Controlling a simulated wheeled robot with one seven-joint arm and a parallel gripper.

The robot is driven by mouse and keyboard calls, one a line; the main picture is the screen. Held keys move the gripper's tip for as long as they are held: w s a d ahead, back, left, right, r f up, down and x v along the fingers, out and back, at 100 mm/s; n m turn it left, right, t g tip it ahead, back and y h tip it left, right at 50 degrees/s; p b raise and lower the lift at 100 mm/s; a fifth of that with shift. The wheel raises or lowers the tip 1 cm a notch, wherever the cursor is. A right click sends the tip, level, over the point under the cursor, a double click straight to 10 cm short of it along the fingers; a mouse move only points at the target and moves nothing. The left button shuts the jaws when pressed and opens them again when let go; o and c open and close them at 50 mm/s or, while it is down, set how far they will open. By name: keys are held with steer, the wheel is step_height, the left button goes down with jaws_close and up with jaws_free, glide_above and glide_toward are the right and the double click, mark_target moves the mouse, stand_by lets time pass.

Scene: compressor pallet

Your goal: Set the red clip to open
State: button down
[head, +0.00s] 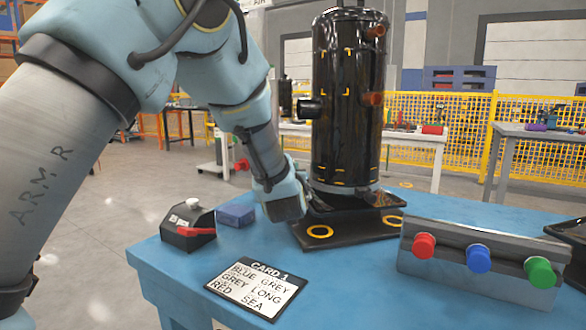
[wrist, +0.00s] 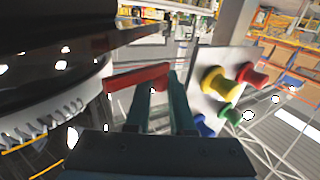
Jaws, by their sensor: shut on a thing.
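The red clip (wrist: 135,78) shows in the wrist view as a flat red bar beside a toothed ring at the compressor's base. My gripper (wrist: 164,84) has its two teal fingers at the clip's right end and is shut on it. In the head view my gripper's hand (head: 283,203) is low at the left side of the black compressor (head: 347,105). There the fingertips and the clip are hidden. The compressor stands upright on a dark base plate (head: 347,228) with yellow rings.
On the blue table (head: 350,285) lie a black box with a red lever (head: 188,231), a blue block (head: 235,215) and a card (head: 257,289). A grey panel (head: 478,240) with red, blue and green knobs stands at the right. The table's front middle is clear.

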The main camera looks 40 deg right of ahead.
steer(key=shift+a+n+t+y, duration=0.35)
steer(key=shift+n+t+y, duration=0.15)
steer(key=shift+t+y, duration=0.15)
steer(key=c, duration=0.8)
jaws_free()
steer(key=shift+o, duration=0.2)
steer(key=shift+w+a+f, duration=0.1)
